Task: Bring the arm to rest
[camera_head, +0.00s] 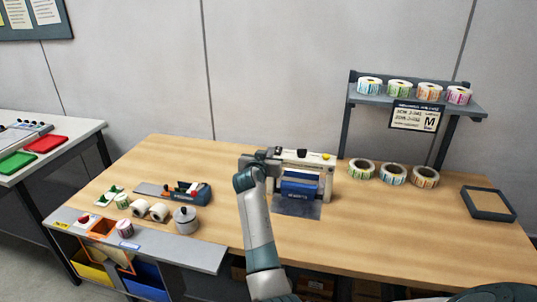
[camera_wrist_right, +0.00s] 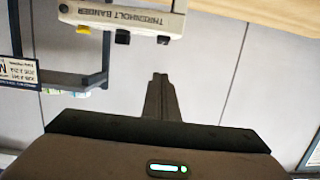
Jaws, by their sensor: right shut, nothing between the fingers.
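My right arm rises from the lower middle of the head view. Its gripper (camera_head: 264,157) is at the upper left side of the white and blue banding machine (camera_head: 300,187), and the arm hides part of the machine's left side. In the right wrist view the fingers (camera_wrist_right: 160,78) are together with nothing between them. The machine (camera_wrist_right: 120,14) shows upside down beyond them, apart from the tips in that picture. My left gripper is not in view.
Label rolls stand on the grey shelf (camera_head: 420,98) and on the wooden table (camera_head: 350,230). A dark tray (camera_head: 488,204) is at the right. A blue-grey device (camera_head: 185,192), small rolls and a lidded pot (camera_head: 185,221) are at the left. The table's front middle is clear.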

